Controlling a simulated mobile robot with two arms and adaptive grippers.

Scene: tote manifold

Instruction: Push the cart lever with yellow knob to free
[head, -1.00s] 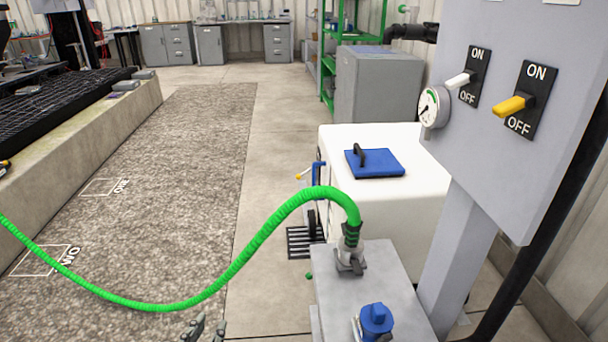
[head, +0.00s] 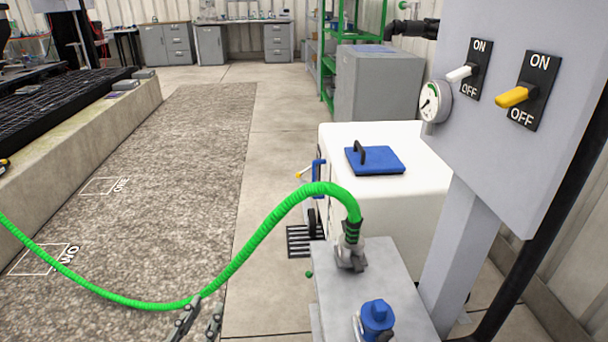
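The cart lever's small yellow knob (head: 298,175) sticks out to the left of the white cart (head: 400,215), beside a blue bracket (head: 319,178) on the cart's left side. The lever is small and far, so its exact setting is hard to tell. My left gripper (head: 206,304) shows at the bottom edge, its two fingers apart and empty. It is below and to the left of the knob, well apart from it, and appears close to the green hose in the picture. My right gripper is not in view.
A green hose (head: 265,230) arches from the left to a coupling on a grey box (head: 375,275), between my gripper and the cart. A blue-capped fitting (head: 376,318) stands on that box. A grey switch panel (head: 500,150) fills the right.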

